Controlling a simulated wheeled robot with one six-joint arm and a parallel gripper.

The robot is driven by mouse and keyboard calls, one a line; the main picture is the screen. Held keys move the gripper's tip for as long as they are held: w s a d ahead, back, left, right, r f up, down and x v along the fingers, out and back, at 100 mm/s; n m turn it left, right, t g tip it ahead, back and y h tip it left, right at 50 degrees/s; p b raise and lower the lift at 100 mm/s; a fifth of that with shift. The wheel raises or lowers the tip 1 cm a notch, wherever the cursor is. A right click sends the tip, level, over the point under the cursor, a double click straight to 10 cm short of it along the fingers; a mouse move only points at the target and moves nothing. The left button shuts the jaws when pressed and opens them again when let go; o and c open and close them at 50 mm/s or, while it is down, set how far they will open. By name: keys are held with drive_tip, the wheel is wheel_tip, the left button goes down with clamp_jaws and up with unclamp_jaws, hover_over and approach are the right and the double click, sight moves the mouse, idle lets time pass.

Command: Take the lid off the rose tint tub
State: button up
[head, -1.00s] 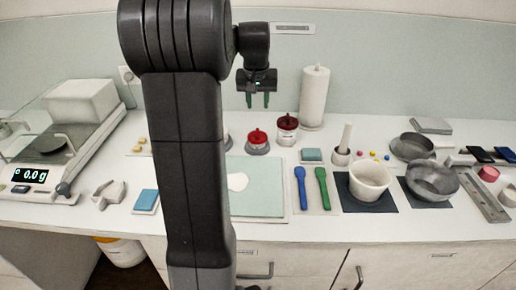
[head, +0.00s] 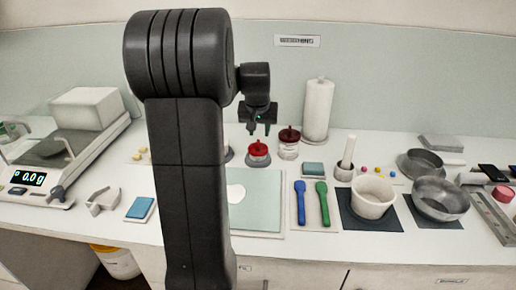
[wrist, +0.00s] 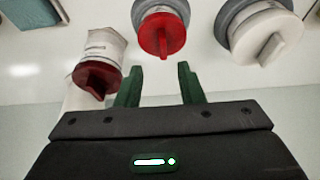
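Several lidded tubs stand in a row at the back of the counter; I cannot read their labels. One has a bright red knobbed lid (head: 258,147), which shows at the top middle of the wrist view (wrist: 162,33) in a grey ring. A taller tub has a dark red lid (head: 289,134) and shows at the left in the wrist view (wrist: 97,78). A white-lidded tub (wrist: 267,38) is at the right there, mostly hidden by my arm in the head view. My gripper (wrist: 160,72) is open and empty, above and close to the bright red lid, apart from it.
A paper towel roll (head: 318,110) stands right of the tubs. A pale green mat (head: 262,203) lies in front. Spatulas, a mortar (head: 343,172), bowls and pans fill the right side. A balance (head: 65,165) is at the left.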

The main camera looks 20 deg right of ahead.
sight(258, 143)
drive_tip(key=f, duration=0.3)
drive_tip(key=shift+w+a+f, duration=0.1)
drive_tip(key=shift+w+f, duration=0.5)
drive_tip(key=shift+f, duration=0.35)
clamp_jaws()
